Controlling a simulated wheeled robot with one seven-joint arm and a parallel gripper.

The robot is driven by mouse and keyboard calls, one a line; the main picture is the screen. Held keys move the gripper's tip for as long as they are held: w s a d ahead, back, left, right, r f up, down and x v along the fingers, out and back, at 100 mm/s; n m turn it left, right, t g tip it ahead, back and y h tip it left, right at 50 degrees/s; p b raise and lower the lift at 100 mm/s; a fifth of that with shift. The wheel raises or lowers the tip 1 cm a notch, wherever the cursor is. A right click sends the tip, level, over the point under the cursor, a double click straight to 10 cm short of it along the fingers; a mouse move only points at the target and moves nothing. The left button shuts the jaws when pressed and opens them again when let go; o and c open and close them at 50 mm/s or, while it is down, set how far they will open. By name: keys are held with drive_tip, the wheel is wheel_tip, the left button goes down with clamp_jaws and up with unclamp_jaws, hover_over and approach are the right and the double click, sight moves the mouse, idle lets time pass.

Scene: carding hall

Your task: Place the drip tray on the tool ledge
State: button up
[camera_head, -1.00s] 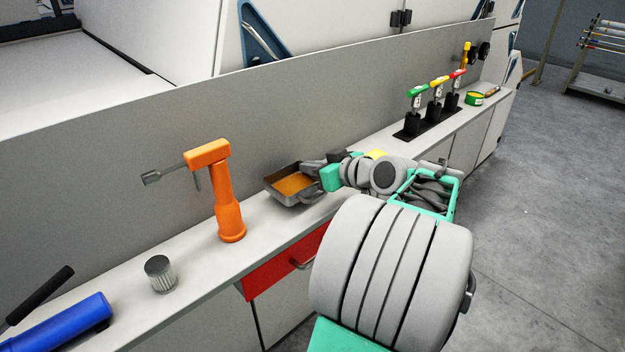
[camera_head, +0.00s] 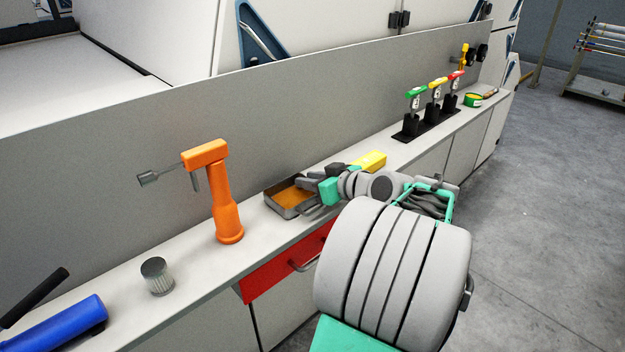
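The drip tray (camera_head: 281,207) is a shallow grey metal pan with an orange-brown inside. It sits low at the tool ledge, between the orange tool and my arm, and looks level. The tool ledge (camera_head: 195,262) is the long pale shelf running along the grey panel. My gripper (camera_head: 306,184) reaches in from the right, its dark fingers at the tray's right side. It appears shut on the tray, though the fingertips are small and partly hidden. Whether the tray's underside touches the ledge is hard to see.
On the ledge stand an orange tool (camera_head: 228,205), a ribbed metal cup (camera_head: 156,276) and a blue cylinder tool (camera_head: 62,325) to the left. A yellow block (camera_head: 369,161) lies just behind my wrist. Farther right are colored-handled tools in a black rack (camera_head: 428,128) and a green tin (camera_head: 473,100).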

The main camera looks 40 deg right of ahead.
drive_tip(key=shift+r, duration=0.3)
drive_tip(key=p+v, duration=0.1)
drive_tip(key=v, duration=1.1)
